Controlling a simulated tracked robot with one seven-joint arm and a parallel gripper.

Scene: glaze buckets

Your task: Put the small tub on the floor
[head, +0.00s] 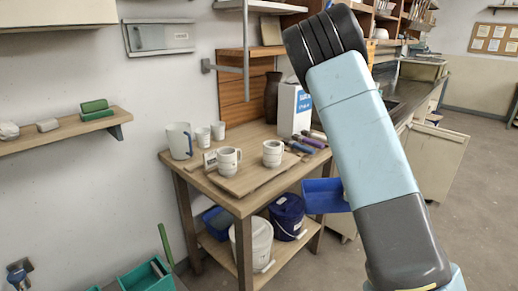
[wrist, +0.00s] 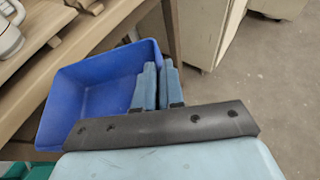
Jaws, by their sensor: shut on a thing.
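The small tub (head: 324,196) is blue, open-topped and rectangular. In the head view it hangs in the air just off the right front corner of the workbench, partly hidden by my arm. In the wrist view the tub (wrist: 75,93) shows its empty inside. My gripper (wrist: 159,70) is shut on the tub's right-hand wall, with its fingers at that wall in the wrist view. In the head view my gripper is hidden behind my arm. The floor (head: 470,215) is bare grey to the right; it also shows in the wrist view (wrist: 265,85).
The wooden workbench (head: 250,205) carries mugs, a jug, tools and a white box. Its lower shelf holds a white bucket (head: 252,243), a dark blue bucket (head: 287,214) and another blue container (head: 216,222). Green bins (head: 146,277) stand at lower left. Cabinets stand behind my arm.

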